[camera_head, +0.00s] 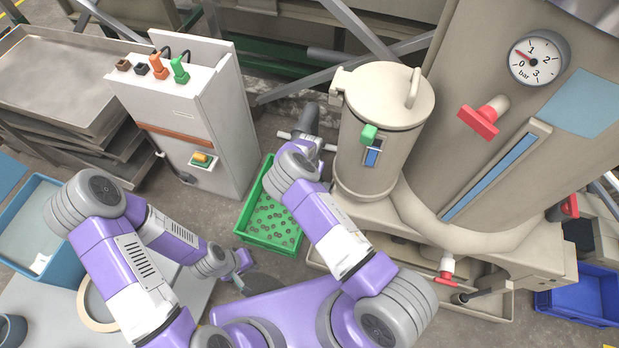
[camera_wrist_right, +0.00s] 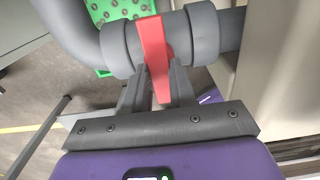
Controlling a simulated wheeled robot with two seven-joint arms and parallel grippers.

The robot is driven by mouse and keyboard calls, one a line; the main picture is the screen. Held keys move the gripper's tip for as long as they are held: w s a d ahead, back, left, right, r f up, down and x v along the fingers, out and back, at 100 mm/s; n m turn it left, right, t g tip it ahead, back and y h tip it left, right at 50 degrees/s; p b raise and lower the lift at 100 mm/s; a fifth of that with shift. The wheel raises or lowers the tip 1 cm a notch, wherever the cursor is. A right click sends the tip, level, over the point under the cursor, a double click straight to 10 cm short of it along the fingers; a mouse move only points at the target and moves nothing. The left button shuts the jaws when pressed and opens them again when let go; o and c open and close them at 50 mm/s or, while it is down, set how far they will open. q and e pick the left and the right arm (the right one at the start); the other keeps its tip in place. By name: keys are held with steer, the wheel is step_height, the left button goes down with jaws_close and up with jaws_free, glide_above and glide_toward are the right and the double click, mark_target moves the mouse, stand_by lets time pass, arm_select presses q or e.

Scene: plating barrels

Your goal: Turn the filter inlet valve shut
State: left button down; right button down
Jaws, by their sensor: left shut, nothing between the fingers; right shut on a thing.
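In the right wrist view, a red valve handle (camera_wrist_right: 152,45) sits on a thick grey pipe (camera_wrist_right: 205,33). The handle looks crosswise to the pipe in this view. My right gripper (camera_wrist_right: 160,82) is shut on the handle's near end, a finger on each side. In the head view my right arm hides this gripper and the handle; only a bit of grey pipe (camera_head: 309,121) shows beside the beige lidded filter vessel (camera_head: 378,135). My left gripper (camera_head: 243,284) is shut and empty, low in front of the green crate.
A green crate (camera_head: 245,222) with small parts stands on the floor below the pipe. A beige control cabinet (camera_head: 222,115) is to the left. The big tank (camera_head: 450,140) on the right carries another red handle (camera_head: 483,117) and a gauge (camera_head: 539,58).

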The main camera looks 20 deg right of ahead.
steer(key=c, duration=0.9)
jaws_free()
steer(key=shift+r, duration=0.1)
step_height(320, 180, up, 7)
steer(key=p, duration=0.3)
steer(key=shift+r, duration=0.2)
